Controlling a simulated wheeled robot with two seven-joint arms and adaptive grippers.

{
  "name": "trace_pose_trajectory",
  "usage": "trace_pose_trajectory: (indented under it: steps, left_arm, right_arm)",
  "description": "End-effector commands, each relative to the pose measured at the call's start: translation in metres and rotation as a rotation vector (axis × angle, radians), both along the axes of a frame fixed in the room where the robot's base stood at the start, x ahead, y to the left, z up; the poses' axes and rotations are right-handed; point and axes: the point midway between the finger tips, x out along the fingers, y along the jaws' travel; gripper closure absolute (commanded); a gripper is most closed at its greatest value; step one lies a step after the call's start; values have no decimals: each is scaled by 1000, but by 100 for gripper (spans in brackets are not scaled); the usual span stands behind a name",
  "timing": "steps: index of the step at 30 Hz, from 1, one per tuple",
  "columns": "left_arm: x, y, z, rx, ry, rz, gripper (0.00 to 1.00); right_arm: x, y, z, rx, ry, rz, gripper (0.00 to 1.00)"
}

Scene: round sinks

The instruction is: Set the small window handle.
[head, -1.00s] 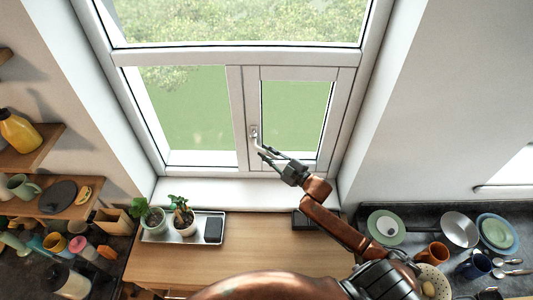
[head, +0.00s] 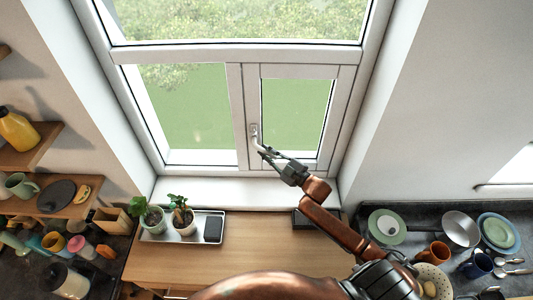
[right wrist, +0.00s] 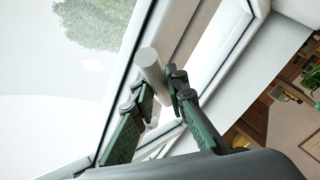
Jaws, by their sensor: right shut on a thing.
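The small window (head: 297,112) is the lower right pane, and it looks closed in its white frame. Its white handle (head: 254,135) sits on the left side of the sash and slants down to the right. My right gripper (head: 266,153) is at the lower end of the handle. In the right wrist view the handle (right wrist: 152,65) is a pale bar between the two dark fingers of the right gripper (right wrist: 160,88), which are shut on it. My left gripper is not in view.
A metal tray (head: 155,237) with two potted plants stands on the wooden counter (head: 262,255) below the white sill (head: 240,192). Dishes and mugs crowd the dark counter at right. Shelves with jars are at left.

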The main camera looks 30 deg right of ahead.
Motion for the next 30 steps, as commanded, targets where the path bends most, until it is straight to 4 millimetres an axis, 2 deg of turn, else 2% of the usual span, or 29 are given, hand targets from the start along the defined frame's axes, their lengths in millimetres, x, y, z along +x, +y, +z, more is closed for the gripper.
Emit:
trace_pose_trajectory:
  steps: [9,18,30]
  left_arm:
    - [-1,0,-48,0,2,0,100]
    - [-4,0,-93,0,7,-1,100]
    - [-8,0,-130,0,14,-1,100]
  right_arm:
    - [6,9,-17,194,-120,0,100]
    - [14,22,-25,434,-267,-2,100]
    - [22,36,-26,677,-416,-1,100]
